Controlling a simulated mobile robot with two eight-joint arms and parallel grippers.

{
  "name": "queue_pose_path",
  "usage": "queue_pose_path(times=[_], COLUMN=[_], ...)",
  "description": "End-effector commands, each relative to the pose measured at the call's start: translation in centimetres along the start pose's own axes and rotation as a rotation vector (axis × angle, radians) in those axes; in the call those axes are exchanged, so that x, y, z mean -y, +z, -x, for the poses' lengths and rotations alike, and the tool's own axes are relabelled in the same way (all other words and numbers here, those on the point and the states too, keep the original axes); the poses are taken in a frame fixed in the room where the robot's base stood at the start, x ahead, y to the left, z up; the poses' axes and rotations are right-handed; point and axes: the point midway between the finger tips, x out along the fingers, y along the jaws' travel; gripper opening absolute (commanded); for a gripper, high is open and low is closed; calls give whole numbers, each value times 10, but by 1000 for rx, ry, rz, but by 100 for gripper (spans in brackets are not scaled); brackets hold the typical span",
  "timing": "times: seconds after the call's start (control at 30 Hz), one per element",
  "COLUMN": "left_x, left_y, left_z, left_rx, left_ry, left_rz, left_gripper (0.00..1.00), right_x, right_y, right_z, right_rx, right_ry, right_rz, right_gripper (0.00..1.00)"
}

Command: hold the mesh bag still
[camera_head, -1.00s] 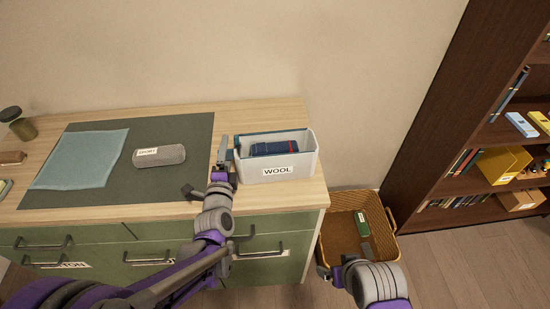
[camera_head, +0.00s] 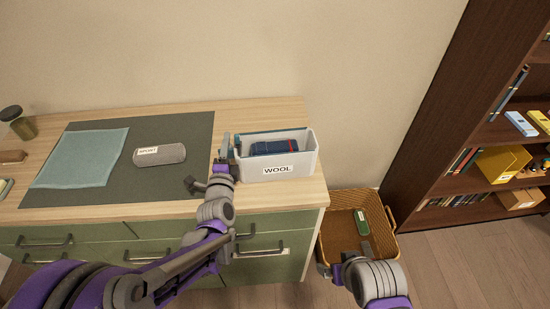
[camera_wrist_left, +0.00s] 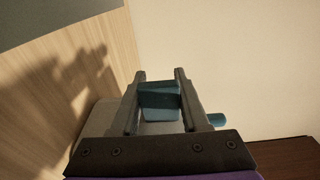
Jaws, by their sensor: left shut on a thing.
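A pale teal flat piece (camera_head: 82,158), which may be the mesh bag, lies on the dark mat at the left of the counter. My left gripper (camera_head: 230,146) is at the left end of the white WOOL bin (camera_head: 290,172). I cannot tell whether this is the mesh bag. A teal edge (camera_head: 268,133) also shows along the bin's back. My right gripper (camera_head: 358,254) is low, near the wicker basket; its jaws are unclear.
A grey SPORT roll (camera_head: 160,155) lies on the dark mat (camera_head: 130,192). Dark blue folded cloth (camera_head: 274,147) lies in the bin. The wicker basket (camera_head: 331,212) on the floor holds a green item (camera_head: 362,222). A bookshelf (camera_head: 425,110) stands at the right.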

Motion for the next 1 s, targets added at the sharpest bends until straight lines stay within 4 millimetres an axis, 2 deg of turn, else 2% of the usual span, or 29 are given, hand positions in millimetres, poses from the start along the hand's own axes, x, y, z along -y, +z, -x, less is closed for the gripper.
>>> queue_pose_path(times=[0.13, 0.17, 0.33, 0.8, 1.0], left_x=[0, 0, 0, 0, 0], left_y=[0, 0, 0, 0, 0], left_z=[0, 0, 0, 0, 0], left_rx=[0, 0, 0, 0, 0], left_ry=[0, 0, 0, 0, 0], left_rz=[0, 0, 0, 0, 0], left_gripper=[0, 48, 79, 80, 44], right_x=[0, 0, 0, 0, 0], right_y=[0, 0, 0, 0, 0], right_z=[0, 0, 0, 0, 0], right_rx=[0, 0, 0, 0, 0], right_ry=[0, 0, 0, 0, 0], right_rz=[0, 0, 0, 0, 0], right_gripper=[96, 96, 96, 96, 96])
